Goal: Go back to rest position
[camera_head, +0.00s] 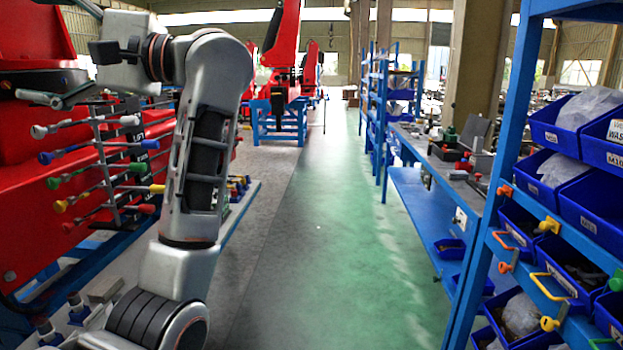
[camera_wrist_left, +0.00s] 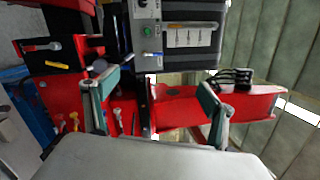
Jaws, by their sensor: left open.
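My left arm (camera_head: 205,150) rises from the lower left in the head view, bends at the top and reaches left. My left gripper (camera_head: 62,55) is at the upper left, in front of a red machine (camera_head: 30,140). In the left wrist view its two fingers (camera_wrist_left: 158,92) stand wide apart, with nothing held between them. A grey control box (camera_wrist_left: 185,38) with a green button and a label shows beyond the fingers. Levers with coloured handles show at the left of that view (camera_wrist_left: 45,47). My right gripper is not in either view.
A rack of levers with coloured handles (camera_head: 100,165) stands close behind my left arm. A blue shelf (camera_head: 490,200) with blue bins (camera_head: 555,125) is at the right, beside a workbench (camera_head: 455,180). The green floor aisle (camera_head: 340,220) ahead is clear. Red cranes (camera_head: 283,40) stand farther off.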

